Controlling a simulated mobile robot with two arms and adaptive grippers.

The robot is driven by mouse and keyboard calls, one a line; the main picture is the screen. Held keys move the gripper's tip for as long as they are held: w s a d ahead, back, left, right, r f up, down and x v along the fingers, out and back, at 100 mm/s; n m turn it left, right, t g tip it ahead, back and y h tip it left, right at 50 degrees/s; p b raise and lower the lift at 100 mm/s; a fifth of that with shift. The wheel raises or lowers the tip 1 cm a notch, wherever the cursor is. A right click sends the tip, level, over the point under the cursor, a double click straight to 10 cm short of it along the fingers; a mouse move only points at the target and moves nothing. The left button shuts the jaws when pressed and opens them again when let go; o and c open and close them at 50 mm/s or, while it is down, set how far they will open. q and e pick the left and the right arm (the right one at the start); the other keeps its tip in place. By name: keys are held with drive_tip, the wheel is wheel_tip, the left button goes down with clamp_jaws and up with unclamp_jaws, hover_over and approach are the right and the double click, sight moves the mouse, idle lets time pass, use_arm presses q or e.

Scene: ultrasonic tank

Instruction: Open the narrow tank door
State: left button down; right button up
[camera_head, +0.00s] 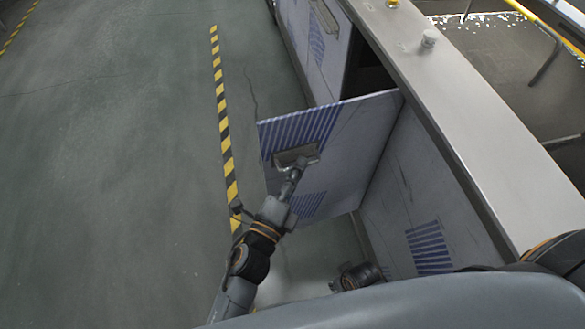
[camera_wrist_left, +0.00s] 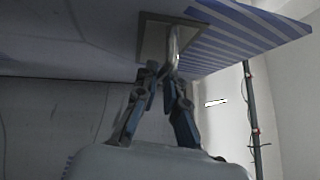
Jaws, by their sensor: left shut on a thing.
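The narrow tank door (camera_head: 350,150) is a pale panel with blue stripes. It stands swung out from the tank front, with a dark opening behind it. Its metal handle plate (camera_head: 297,155) is near the door's outer edge. My left gripper (camera_head: 296,165) is at this handle. In the left wrist view the gripper (camera_wrist_left: 165,75) is shut on the handle bar (camera_wrist_left: 174,48), below the striped door panel (camera_wrist_left: 235,35).
The tank (camera_head: 460,130) has a broad pale metal rim and stands on the right. Another striped panel with a handle (camera_head: 325,17) is farther along its front. A yellow and black floor stripe (camera_head: 222,110) runs left of the door. The grey floor on the left is clear.

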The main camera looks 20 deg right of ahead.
use_arm(q)
drive_tip(key=c, duration=1.4)
unclamp_jaws()
drive_tip(key=v, duration=1.2)
